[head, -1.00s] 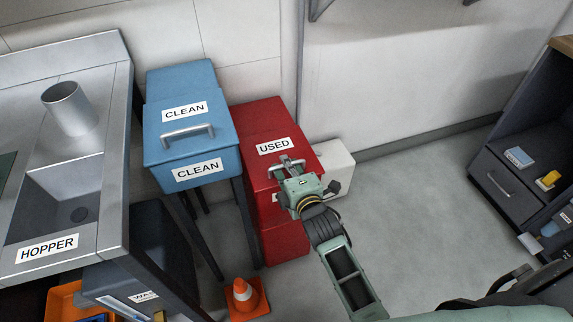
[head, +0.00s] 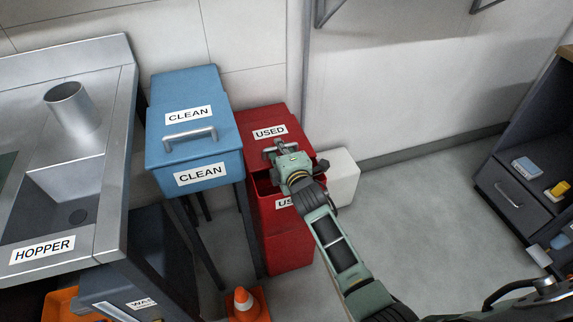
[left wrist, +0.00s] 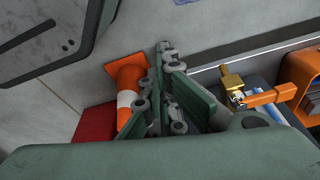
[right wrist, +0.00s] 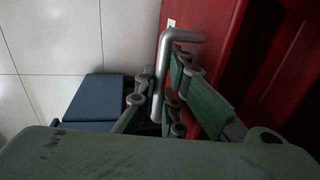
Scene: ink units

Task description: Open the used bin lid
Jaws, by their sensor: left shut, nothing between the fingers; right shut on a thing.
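The red used bin (head: 290,245) stands right of the blue clean bin. Its lid (head: 297,132), labelled USED, is partly raised, with a dark gap above the front wall. My right gripper (head: 282,150) is shut on the lid's grey bar handle (head: 268,153). The handle also shows between the fingers in the right wrist view (right wrist: 162,75), beside the red lid and the bin's dark inside. My right arm hides part of the bin's front label. My left gripper (left wrist: 162,52) is shut and empty in the left wrist view; an orange and white cone shows behind it.
The blue clean bin (head: 192,148) stands close on the left with its lid down. A white box (head: 343,180) sits right of the used bin. A traffic cone (head: 243,303) stands on the floor in front. Open floor lies to the right, before a dark cabinet (head: 510,195).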

